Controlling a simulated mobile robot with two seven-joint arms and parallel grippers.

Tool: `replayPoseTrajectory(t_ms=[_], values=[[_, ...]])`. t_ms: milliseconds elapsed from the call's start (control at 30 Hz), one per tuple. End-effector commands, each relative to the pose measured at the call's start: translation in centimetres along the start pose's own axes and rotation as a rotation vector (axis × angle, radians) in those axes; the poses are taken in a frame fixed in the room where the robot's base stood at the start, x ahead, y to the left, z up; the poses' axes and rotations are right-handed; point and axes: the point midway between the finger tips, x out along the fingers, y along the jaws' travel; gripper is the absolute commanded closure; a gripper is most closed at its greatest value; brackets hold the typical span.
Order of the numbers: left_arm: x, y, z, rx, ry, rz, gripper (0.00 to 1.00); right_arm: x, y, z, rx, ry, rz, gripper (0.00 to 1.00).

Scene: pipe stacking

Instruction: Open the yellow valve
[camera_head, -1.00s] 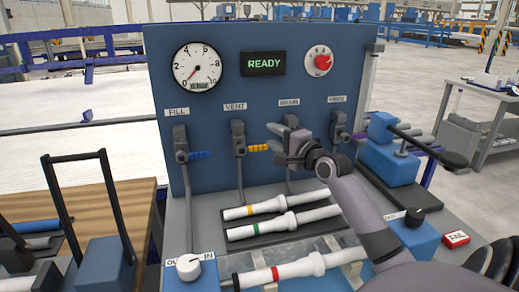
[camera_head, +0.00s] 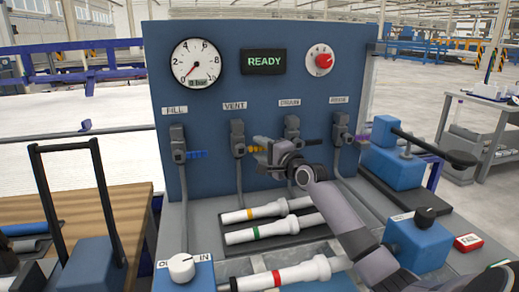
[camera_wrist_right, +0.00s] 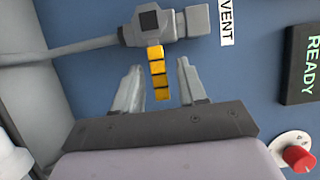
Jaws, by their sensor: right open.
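The yellow valve handle (camera_head: 254,149) is under the VENT label on the blue panel. My right gripper (camera_head: 260,149) is at it and partly covers it in the head view. In the right wrist view the segmented yellow handle (camera_wrist_right: 160,82) points out from its grey valve body (camera_wrist_right: 165,25). The right gripper (camera_wrist_right: 159,68) is open, with one finger on each side of the handle's outer part. A gap shows between the handle and each finger. My left gripper is not in view.
A blue-handled FILL valve (camera_head: 178,140) is to the left, and the DRAIN valve (camera_head: 292,128) is to the right, close to my right gripper. White pipes (camera_head: 265,208) lie on the bench below. The gauge (camera_head: 196,63) reads near zero, and the display (camera_head: 263,62) says READY.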

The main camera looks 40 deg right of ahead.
Motion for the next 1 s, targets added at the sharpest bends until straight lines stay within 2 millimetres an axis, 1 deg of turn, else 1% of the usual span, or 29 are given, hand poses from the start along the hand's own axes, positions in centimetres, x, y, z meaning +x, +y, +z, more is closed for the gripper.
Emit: replayPoseTrajectory(t_ms=[100,200,467,567,600,867,1000], values=[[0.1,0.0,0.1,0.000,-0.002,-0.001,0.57,0.7,-0.1,0.0,0.000,0.000,0.000,0.58],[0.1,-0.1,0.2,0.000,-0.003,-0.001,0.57,1.0,0.0,0.0,0.000,0.000,0.001,0.58],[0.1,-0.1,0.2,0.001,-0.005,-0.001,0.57,1.1,0.0,0.0,0.000,0.000,0.001,0.58],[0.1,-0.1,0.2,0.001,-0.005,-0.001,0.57,1.1,0.0,0.0,0.000,0.000,0.001,0.88],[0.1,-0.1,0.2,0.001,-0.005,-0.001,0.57,1.1,0.0,0.0,0.000,0.000,0.001,1.00],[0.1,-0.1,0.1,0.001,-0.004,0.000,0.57,1.2,0.0,0.0,-0.004,0.000,0.002,1.00],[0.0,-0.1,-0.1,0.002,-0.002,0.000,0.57,1.7,-0.3,0.0,-0.024,0.001,0.009,1.00]])
